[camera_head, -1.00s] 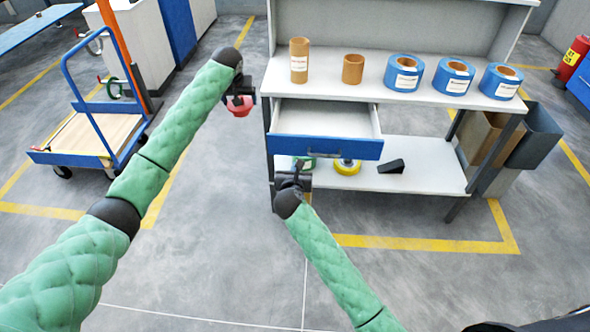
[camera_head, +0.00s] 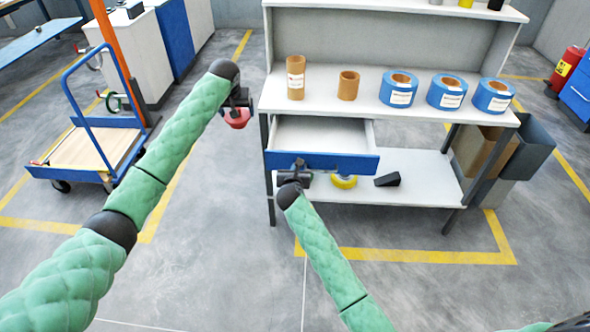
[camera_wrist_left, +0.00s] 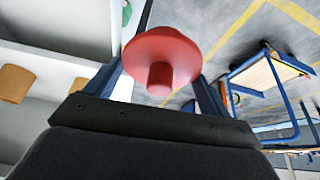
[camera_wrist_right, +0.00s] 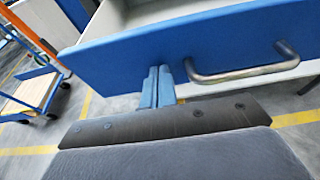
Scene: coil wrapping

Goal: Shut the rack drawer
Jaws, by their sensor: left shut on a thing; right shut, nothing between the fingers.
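The rack drawer (camera_head: 322,163) with its blue front stands open under the rack's upper shelf, and its inside looks empty. In the right wrist view its blue front (camera_wrist_right: 200,45) carries a metal bar handle (camera_wrist_right: 245,74). My right gripper (camera_head: 298,170) is shut and empty, its fingertips (camera_wrist_right: 157,80) at the drawer front, to the left of the handle; I cannot tell whether they touch it. My left gripper (camera_head: 238,108) is shut on a red round knobbed thing (camera_wrist_left: 161,58) and holds it in the air left of the rack.
The upper shelf (camera_head: 350,107) holds two brown tubes and several blue rolls. The lower shelf (camera_head: 420,180) holds a yellow roll (camera_head: 343,182) and a black wedge (camera_head: 388,180). A blue cart (camera_head: 95,150) stands at the left, bins (camera_head: 525,150) at the right. Floor before the rack is open.

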